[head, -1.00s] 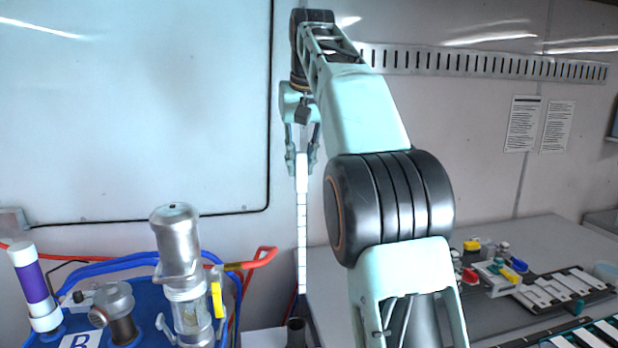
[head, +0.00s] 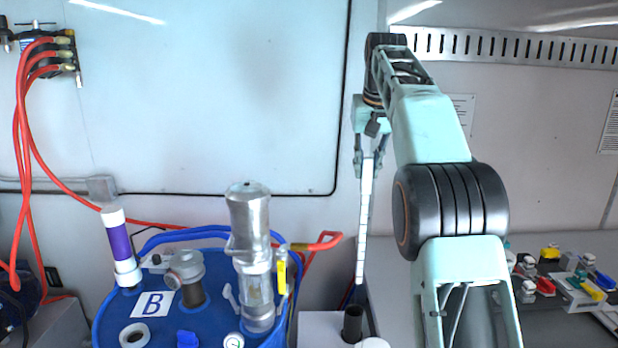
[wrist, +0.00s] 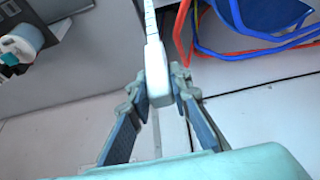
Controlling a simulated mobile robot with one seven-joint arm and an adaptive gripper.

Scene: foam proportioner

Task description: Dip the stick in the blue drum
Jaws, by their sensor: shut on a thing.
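The white stick (head: 363,235) hangs upright with marks along its length. It also shows in the wrist view (wrist: 152,32). My gripper (head: 367,165) is shut on its thicker top end, and the fingers show on both sides of it in the wrist view (wrist: 159,88). The blue drum (head: 211,302) stands to the left of the stick, with a "B" label on its top. A white ring (head: 133,336) lies on the drum top near its front; whether it is an open hole is unclear. The stick is apart from the drum.
On the drum stand a metal pump with a clear body (head: 250,245), a grey fitting (head: 187,272) and a purple-white tube (head: 119,245). A dark upright tube (head: 352,325) is below the stick. Red hoses (head: 22,150) hang at left.

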